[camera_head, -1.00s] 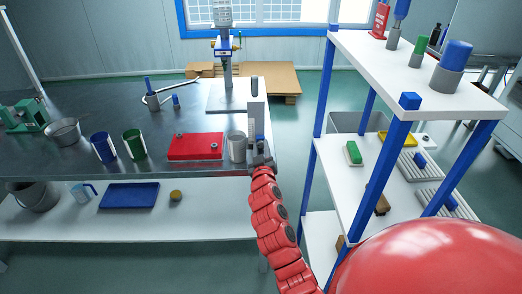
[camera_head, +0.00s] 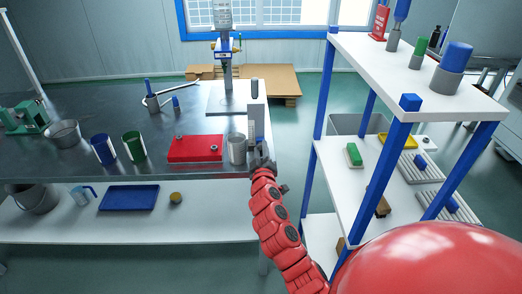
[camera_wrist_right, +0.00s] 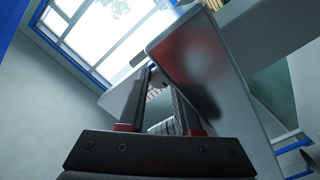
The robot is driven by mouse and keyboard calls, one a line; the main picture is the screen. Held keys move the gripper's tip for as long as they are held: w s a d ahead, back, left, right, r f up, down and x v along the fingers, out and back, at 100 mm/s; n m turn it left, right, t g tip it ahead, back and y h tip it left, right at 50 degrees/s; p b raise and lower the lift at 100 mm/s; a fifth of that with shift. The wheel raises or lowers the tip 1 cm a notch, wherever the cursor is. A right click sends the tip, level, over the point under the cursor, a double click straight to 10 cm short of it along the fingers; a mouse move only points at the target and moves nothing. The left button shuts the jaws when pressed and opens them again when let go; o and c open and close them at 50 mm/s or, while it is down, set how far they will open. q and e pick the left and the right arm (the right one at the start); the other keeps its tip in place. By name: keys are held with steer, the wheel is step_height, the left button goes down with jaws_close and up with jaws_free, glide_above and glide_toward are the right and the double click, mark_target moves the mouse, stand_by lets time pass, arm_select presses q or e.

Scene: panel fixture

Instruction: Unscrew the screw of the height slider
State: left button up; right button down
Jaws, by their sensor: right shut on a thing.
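A grey upright gauge (camera_head: 252,120) with a pale scale stands at the right edge of the metal table. My right gripper (camera_head: 262,158) is at its lower part and hides the height slider and its screw in the head view. In the right wrist view, the two black fingers (camera_wrist_right: 160,95) reach up beside a large grey block (camera_wrist_right: 188,62) with a reddish reflection. A ridged grey piece (camera_wrist_right: 178,108), apparently the screw, shows between the fingers, which are shut on it. My left gripper is not in view.
A grey cup (camera_head: 237,150) and a red box (camera_head: 195,149) stand close left of the gauge. A white shelf with blue posts (camera_head: 386,165) stands to the right. A gap of open floor lies between table and shelf.

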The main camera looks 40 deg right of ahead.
steer(key=c, duration=0.9)
jaws_free()
steer(key=shift+a, duration=0.1)
steer(key=b+v, duration=0.1)
steer(key=v, duration=1.6)
steer(key=shift+s, duration=0.25)
steer(key=shift+o, duration=0.3)
